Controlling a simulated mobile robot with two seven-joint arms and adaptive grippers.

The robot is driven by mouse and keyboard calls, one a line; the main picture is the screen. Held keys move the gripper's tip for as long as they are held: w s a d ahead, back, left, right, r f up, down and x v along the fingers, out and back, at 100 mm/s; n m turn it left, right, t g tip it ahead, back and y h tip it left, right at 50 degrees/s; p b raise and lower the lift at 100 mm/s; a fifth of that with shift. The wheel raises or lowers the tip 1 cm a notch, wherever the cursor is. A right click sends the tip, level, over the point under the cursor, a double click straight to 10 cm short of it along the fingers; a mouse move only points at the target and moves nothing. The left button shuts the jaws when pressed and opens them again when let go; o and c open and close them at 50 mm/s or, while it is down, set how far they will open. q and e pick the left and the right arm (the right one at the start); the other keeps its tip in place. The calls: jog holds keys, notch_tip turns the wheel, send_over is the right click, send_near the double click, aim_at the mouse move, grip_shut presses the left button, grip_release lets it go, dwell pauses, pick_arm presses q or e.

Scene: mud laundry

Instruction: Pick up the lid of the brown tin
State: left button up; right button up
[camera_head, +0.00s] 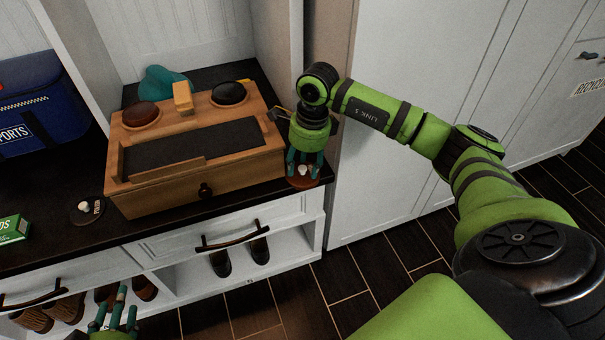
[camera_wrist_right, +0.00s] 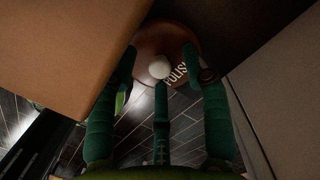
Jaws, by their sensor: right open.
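The brown lid (camera_wrist_right: 180,38) is a round disc with a white knob (camera_wrist_right: 160,68) and lettering. In the head view the brown lid (camera_head: 303,183) lies at the counter's front right corner, partly hidden by my fingers. My right gripper (camera_head: 304,168) points down over it, open, with its fingers around the knob; I cannot tell whether they touch it. A brown tin (camera_head: 140,115) sits on top of the wooden box, at its left. My left gripper (camera_head: 115,308) is low at the bottom edge, fingers apart and empty.
The wooden shoe box (camera_head: 205,155) stands close left of my right gripper. A black tin (camera_head: 229,93) sits on it. A black lid (camera_head: 88,211) with a white knob lies on the counter (camera_head: 50,240). A tall white cabinet (camera_head: 385,180) rises at the right.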

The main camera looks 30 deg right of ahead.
jog(key=c, duration=0.9)
jog(key=shift+c, duration=0.2)
